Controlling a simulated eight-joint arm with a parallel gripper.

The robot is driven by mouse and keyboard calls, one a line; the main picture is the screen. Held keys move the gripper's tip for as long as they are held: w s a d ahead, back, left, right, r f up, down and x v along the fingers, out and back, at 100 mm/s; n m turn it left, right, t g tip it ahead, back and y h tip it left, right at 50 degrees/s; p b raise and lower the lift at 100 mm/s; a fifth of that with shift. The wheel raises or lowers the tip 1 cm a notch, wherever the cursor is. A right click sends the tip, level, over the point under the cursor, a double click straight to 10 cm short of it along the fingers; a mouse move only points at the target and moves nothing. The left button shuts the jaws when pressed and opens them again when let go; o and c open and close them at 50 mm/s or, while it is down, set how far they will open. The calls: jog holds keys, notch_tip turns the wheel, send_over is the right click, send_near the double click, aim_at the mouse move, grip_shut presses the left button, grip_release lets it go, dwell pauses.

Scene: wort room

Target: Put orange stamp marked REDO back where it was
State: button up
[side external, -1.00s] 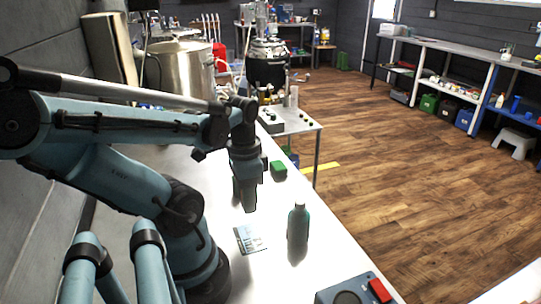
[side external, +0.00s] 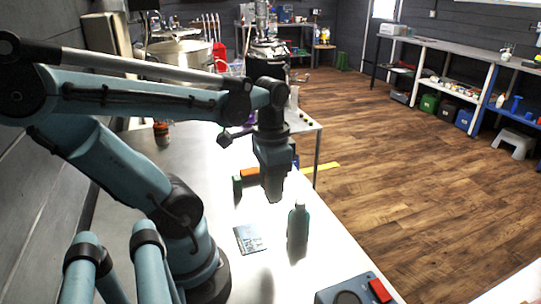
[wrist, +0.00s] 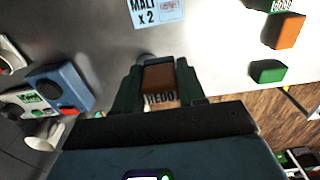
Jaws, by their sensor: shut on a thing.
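The orange stamp marked REDO (wrist: 159,79) is between the fingers of my gripper (wrist: 158,92) in the wrist view. Its upper face looks brownish in shade, and the REDO label faces the camera. My gripper is shut on it. In the side view my gripper (side external: 273,194) hangs above the light bench, behind and left of the dark green bottle. There the held stamp cannot be made out against the fingers.
A dark green bottle (side external: 298,230) stands close to my gripper. A printed card (side external: 250,239) lies nearby; it reads MALT x 2 in the wrist view (wrist: 158,12).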

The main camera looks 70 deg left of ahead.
send_over(246, 209)
notch_tip(246, 209, down, 6)
jog(key=shift+d+f, duration=0.1)
jog(key=shift+d, duration=0.05)
jog(key=shift+f, duration=2.05)
jog(key=shift+f, duration=0.1)
jog(key=o, duration=0.8)
jog(key=shift+o, duration=0.2)
jog(key=shift+r, duration=6.05)
jog(key=w+d+t, duration=0.3)
jog(key=w+d, duration=0.3)
jog(key=d, duration=0.3)
jog(key=w+d+t, duration=0.4)
jog(key=w+d, duration=0.2)
jog(key=d, duration=0.3)
jog(key=shift+w+r, duration=0.3)
jog(key=shift+r, duration=0.15)
